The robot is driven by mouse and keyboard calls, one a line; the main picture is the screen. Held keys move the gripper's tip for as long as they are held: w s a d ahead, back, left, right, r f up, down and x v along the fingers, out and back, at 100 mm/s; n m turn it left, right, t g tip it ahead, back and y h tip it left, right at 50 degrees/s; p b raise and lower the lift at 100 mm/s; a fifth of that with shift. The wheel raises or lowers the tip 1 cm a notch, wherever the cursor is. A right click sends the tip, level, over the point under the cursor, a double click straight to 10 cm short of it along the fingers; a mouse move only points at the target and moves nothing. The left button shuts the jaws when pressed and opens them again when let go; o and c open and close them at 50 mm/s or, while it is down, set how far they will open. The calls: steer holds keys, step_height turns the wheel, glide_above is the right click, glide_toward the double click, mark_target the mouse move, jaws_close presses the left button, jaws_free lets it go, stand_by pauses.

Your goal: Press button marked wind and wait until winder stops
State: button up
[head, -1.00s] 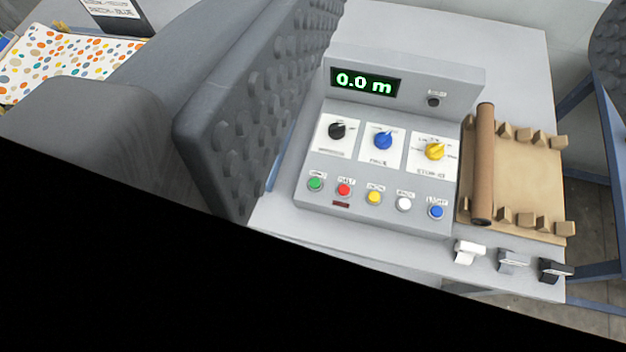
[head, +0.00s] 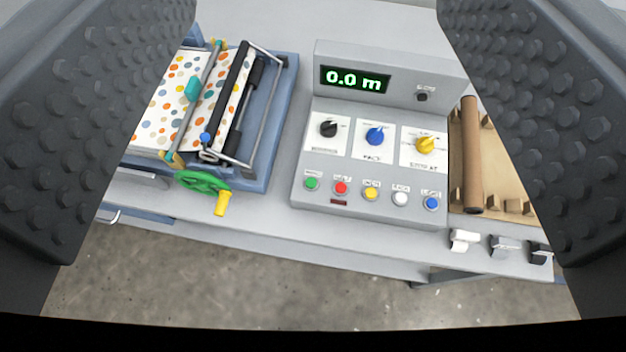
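The grey control panel (head: 375,205) stands on the table in the middle of the head view. Its display (head: 355,80) reads 0.0 m in green. A row of buttons runs along its lower front: green (head: 312,183), red (head: 341,188), yellow (head: 371,194), white (head: 400,199) and blue (head: 431,203). Their small labels are too blurred to read surely. The winder (head: 278,120) is left of the panel, with dotted cloth and a green handwheel (head: 204,182). My gripper (head: 318,150) is open and empty, its two dark studded fingers at either side of the view, apart from the panel.
Black, blue and yellow knobs sit above the buttons. A brown roll (head: 472,155) lies in a cardboard cradle (head: 500,150) right of the panel. Several small clips, including a white one (head: 464,240), sit on the table's front edge. Bare floor (head: 260,275) lies in front.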

jaws_close()
stand_by(1.9)
